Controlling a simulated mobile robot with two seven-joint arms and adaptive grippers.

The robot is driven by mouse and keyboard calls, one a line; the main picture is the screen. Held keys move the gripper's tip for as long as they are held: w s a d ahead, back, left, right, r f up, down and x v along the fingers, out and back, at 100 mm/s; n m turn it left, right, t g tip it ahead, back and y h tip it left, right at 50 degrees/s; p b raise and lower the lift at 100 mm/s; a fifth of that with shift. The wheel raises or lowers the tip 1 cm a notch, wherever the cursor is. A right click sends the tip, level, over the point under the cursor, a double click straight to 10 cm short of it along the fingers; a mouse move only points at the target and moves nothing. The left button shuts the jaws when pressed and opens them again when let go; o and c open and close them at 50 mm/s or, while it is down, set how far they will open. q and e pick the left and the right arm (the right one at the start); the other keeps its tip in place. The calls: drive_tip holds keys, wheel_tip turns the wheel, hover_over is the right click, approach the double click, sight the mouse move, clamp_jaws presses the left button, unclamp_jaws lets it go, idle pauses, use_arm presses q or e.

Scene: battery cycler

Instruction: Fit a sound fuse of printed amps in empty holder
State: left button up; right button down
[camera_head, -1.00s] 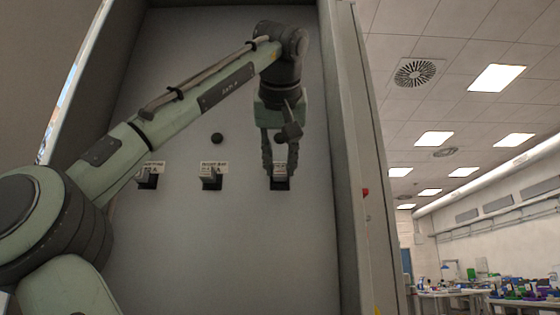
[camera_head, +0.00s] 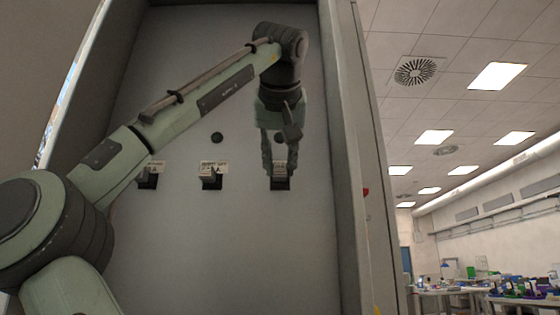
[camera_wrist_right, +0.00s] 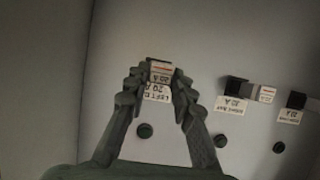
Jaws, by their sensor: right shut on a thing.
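My right gripper (camera_head: 279,168) is at the rightmost holder (camera_head: 281,184) on the grey cabinet panel. In the wrist view its fingers (camera_wrist_right: 160,76) are shut on the sides of a small pale fuse (camera_wrist_right: 161,69) with a reddish stripe. The fuse is in line with that holder; how deep it is seated is hidden. A label (camera_wrist_right: 156,93) below it reads "LEFT B..." and "20 A". The middle holder (camera_head: 210,183) bears a pale block, seen also in the wrist view (camera_wrist_right: 264,94). My left gripper is out of view.
A round dark-green lamp or button (camera_head: 217,138) sits on the panel above the middle holder. Another, green (camera_wrist_right: 145,130), is near the gripped fuse. The cabinet's right side wall (camera_head: 345,160) is close to my gripper. The panel below the holders is clear.

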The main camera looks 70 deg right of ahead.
drive_tip(key=shift+w+d, duration=0.2)
drive_tip(key=shift+d, duration=0.3)
idle(0.3)
drive_tip(key=c, duration=1.2)
unclamp_jaws()
drive_tip(key=shift+a, duration=0.1)
drive_tip(key=v, duration=1.2)
